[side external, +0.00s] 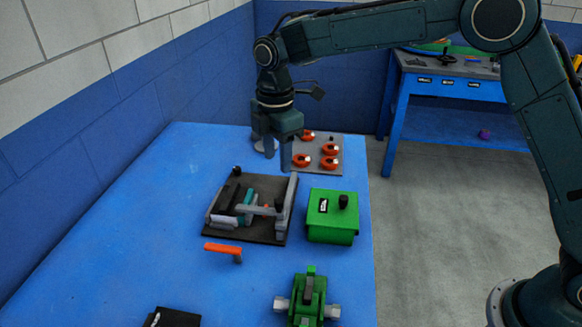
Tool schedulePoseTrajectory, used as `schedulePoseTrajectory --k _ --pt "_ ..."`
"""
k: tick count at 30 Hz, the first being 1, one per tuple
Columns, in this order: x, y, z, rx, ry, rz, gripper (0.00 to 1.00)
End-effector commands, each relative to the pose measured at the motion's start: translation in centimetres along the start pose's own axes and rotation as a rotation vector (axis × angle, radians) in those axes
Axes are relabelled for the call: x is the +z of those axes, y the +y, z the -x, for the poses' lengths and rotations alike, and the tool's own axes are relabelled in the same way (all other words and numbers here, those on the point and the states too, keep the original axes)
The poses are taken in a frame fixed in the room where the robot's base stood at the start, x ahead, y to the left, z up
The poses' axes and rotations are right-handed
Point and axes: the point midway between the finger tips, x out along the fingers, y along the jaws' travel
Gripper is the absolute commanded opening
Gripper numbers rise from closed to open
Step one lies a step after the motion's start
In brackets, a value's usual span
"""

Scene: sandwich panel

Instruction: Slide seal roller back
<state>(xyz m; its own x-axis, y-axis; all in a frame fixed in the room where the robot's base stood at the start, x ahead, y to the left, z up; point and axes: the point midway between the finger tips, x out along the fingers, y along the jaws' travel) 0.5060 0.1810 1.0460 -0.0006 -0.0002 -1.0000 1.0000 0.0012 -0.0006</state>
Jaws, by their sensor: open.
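A dark square fixture plate (265,237) lies on the blue table and bears grey rails, a black bar, a small teal part and a grey crossbar (258,210). The crossbar may be the seal roller, but I cannot tell for sure at this size. A black knob (236,171) stands at the back of the fixture. My gripper (278,159) points down above the table behind the fixture's back right corner. Its two fingers are apart with nothing visible between them. It appears clear of the fixture.
A green box (331,232) with a black knob stands right of the fixture. A grey board with orange-red rings (329,149) lies behind. An orange handle (223,248) and a green clamp-like device (308,298) are in front. The blue table (120,230) is clear at left.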

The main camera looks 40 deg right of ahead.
Motion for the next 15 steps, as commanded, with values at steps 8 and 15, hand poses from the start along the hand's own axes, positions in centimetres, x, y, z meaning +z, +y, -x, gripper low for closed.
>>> schedulePoseTrajectory --k 8,15 --pt "0.0 -0.1 -3.0 -0.003 -0.001 -0.001 0.43" --pt "0.0 -0.1 -6.7 -0.004 -0.001 -0.001 0.43"
